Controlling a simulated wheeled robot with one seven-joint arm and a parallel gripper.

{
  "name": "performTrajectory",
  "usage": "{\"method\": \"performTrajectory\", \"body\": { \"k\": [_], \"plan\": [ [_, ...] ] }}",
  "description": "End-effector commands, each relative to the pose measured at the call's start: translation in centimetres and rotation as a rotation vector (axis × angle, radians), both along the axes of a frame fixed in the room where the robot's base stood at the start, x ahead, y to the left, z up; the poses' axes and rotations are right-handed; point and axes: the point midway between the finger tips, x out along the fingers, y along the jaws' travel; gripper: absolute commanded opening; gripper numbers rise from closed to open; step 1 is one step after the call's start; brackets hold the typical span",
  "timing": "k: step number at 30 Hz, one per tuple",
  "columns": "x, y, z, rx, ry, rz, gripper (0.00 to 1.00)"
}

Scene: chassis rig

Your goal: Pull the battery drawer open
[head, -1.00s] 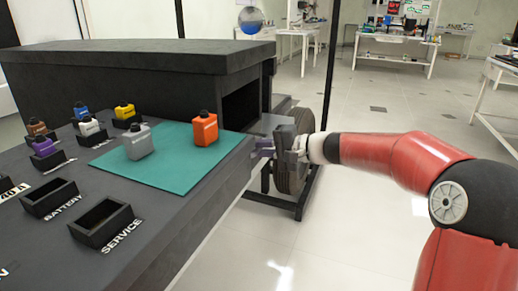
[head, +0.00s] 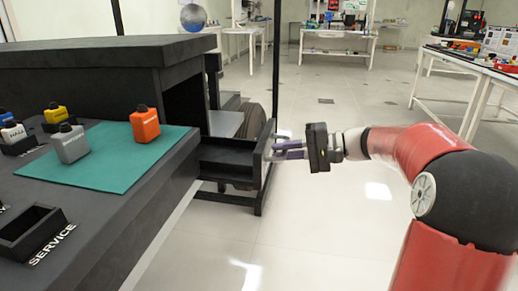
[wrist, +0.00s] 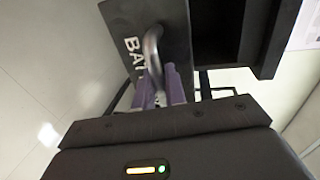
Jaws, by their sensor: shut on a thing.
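The battery drawer (head: 228,158) is a dark box standing out from the side of the dark chassis rig, with its inside showing from above. Its front panel (wrist: 125,15) carries partly hidden lettering beginning "BAT" in the wrist view. A grey curved handle (wrist: 152,42) is fixed to that panel. My gripper (head: 274,151) is at the front panel, outside the drawer. Its purple fingers (wrist: 156,85) are shut on the handle in the wrist view. Part of the handle is hidden between the fingers.
An empty service bin (head: 30,232) is nearer. The floor (head: 330,225) right of the drawer is clear.

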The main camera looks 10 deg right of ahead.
Motion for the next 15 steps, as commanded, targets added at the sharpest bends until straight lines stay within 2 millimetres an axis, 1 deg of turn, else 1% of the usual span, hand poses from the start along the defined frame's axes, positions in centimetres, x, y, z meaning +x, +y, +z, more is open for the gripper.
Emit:
{"method": "performTrajectory", "body": {
  "k": [1, 3, 6, 15],
  "plan": [
    [-0.2, -0.7, 0.0, -0.001, 0.001, -0.004, 0.00],
    [-0.4, -1.4, 0.0, 0.001, 0.001, -0.002, 0.00],
    [-0.6, -1.9, 0.0, 0.000, 0.001, -0.002, 0.00],
    [-0.7, -2.1, -0.1, 0.000, 0.000, -0.001, 0.00]
  ]
}}
